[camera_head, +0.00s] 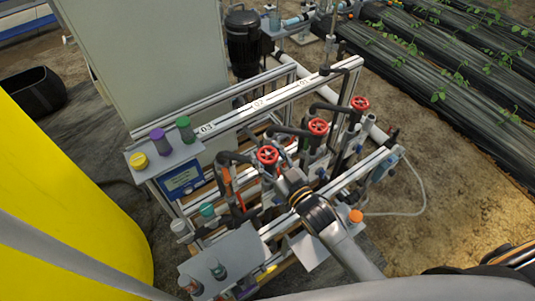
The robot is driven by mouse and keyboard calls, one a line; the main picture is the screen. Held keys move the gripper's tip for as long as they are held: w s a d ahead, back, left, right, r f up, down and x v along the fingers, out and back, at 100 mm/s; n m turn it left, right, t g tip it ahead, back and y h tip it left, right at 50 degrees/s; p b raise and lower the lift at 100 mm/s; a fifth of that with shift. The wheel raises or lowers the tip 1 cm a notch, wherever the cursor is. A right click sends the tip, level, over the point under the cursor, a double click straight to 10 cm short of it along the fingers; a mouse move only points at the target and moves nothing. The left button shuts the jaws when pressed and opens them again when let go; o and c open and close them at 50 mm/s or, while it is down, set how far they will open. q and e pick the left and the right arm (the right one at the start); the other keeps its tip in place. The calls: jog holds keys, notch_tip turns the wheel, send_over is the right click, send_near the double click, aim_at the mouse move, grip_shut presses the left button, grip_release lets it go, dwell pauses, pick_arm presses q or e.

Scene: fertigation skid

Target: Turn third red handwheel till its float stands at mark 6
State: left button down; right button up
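Three red handwheels stand in a diagonal row on the skid: a near-left one (267,155), a middle one (318,127) and a far-right one (360,103). The rail behind them carries the labels 03, 02 and 01 from left to right. My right gripper (282,178) is just below and in front of the near-left handwheel, by label 03. Its fingers are small and partly hidden, so whether it touches the wheel or is closed cannot be told. The floats and their marks cannot be made out. My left gripper is out of view.
A shelf (181,154) with yellow, purple and green-capped items stands at the left of the skid. A grey panel (235,262) with bottles is in front. An orange-capped item (355,216) sits right of my arm. A white hose (421,190) loops over bare ground at right.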

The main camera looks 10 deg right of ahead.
jog(key=c, duration=0.3)
jog(key=shift+m+t+h+p, duration=0.35)
jog(key=shift+m+h, duration=0.45)
jog(key=shift+h, duration=0.4)
jog(key=o, duration=1.2)
jog(key=v, duration=1.2)
